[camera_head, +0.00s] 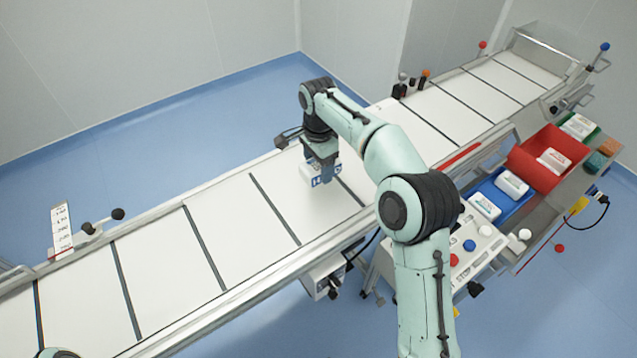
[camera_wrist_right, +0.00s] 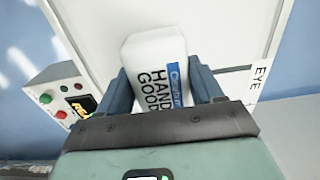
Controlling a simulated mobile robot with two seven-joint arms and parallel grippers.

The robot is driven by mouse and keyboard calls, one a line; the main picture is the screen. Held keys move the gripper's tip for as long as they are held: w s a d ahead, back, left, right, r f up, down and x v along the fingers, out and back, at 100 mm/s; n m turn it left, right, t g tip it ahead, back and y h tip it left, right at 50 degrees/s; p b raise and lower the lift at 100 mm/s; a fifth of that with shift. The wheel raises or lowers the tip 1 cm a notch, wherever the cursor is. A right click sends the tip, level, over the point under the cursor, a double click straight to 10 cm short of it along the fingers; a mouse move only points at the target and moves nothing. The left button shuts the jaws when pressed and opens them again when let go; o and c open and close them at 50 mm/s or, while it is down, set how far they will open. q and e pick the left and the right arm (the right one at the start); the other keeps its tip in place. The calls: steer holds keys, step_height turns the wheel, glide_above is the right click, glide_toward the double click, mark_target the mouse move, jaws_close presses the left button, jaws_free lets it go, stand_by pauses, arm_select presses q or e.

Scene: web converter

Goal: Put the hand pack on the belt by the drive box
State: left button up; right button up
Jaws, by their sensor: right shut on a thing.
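The hand pack (camera_wrist_right: 150,65) is a white pack with a blue label and black lettering reading "HAND GOOD" in the right wrist view. My right gripper (camera_head: 322,176) is shut on it, with a finger on each side. In the head view, part of the pack (camera_head: 309,171) shows beside the fingers, over the white belt (camera_head: 235,220). I cannot tell whether the pack touches the belt. A box with green and red buttons and a small display (camera_wrist_right: 70,98) stands beside the belt at the left of the right wrist view. My left gripper is out of view.
Dark bars cross the belt, which has raised side rails. A red bin (camera_head: 525,150) and a blue bin (camera_head: 497,206) with white packs stand on a side bench at right. A white box (camera_head: 322,277) hangs at the belt's near edge. The belt left of my right gripper is clear.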

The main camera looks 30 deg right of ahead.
mark_target(318, 189)
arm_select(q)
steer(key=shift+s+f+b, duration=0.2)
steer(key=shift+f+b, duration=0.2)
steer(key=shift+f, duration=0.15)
arm_select(e)
steer(key=shift+f, duration=2.8)
steer(key=shift+f, duration=0.1)
steer(key=o, duration=1.1)
steer(key=shift+o, duration=0.2)
arm_select(q)
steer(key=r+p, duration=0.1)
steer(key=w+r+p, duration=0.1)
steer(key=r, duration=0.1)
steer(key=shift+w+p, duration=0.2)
steer(key=shift+p, duration=0.15)
arm_select(e)
step_height(318, 189, up, 12)
steer(key=shift+r, duration=0.1)
